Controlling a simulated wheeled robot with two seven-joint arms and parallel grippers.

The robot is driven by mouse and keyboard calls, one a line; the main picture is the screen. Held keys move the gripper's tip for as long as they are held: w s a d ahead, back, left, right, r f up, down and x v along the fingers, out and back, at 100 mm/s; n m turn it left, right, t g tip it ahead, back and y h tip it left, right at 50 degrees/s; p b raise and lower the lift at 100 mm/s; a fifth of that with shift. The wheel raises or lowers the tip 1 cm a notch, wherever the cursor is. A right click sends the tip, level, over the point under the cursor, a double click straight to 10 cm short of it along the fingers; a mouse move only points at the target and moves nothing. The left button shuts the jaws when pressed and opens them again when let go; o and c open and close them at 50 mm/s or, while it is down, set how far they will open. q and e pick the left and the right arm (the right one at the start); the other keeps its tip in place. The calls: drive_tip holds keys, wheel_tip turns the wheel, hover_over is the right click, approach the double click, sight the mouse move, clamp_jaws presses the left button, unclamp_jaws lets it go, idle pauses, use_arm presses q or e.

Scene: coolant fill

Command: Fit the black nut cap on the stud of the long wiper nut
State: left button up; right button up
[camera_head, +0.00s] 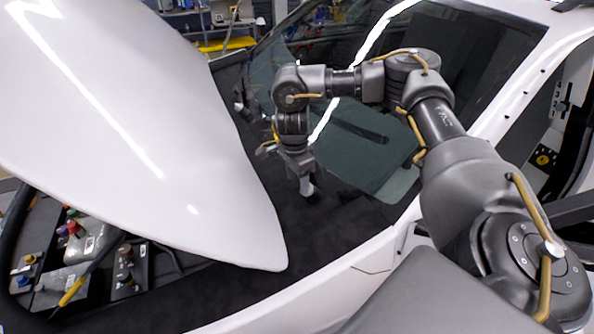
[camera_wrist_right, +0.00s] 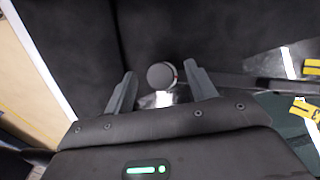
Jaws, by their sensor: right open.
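My right gripper (camera_head: 306,188) reaches down to the dark cowl at the base of the windshield in the head view. In the right wrist view, my right gripper (camera_wrist_right: 160,82) is open, with one finger on each side of a round dark cap. This black nut cap (camera_wrist_right: 160,75) shows its smooth top between the fingertips, with a gap on both sides. A shiny pale metal part shows just below it. The stud is hidden, so I cannot tell how far the cap sits on it. My left gripper is not in view.
A dark wiper arm (camera_wrist_right: 262,84) runs right from near the cap. The raised white hood (camera_head: 150,120) fills the left of the head view. The windshield (camera_head: 365,150) lies behind my right arm. Engine bay parts (camera_head: 125,270) show at lower left.

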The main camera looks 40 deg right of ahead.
sight(296, 186)
wheel_tip(296, 186, up, 10)
drive_tip(key=b, duration=0.1)
drive_tip(key=shift+a+r, duration=0.25)
drive_tip(key=shift+a, duration=0.05)
drive_tip(key=shift+w, duration=0.15)
idle(0.6)
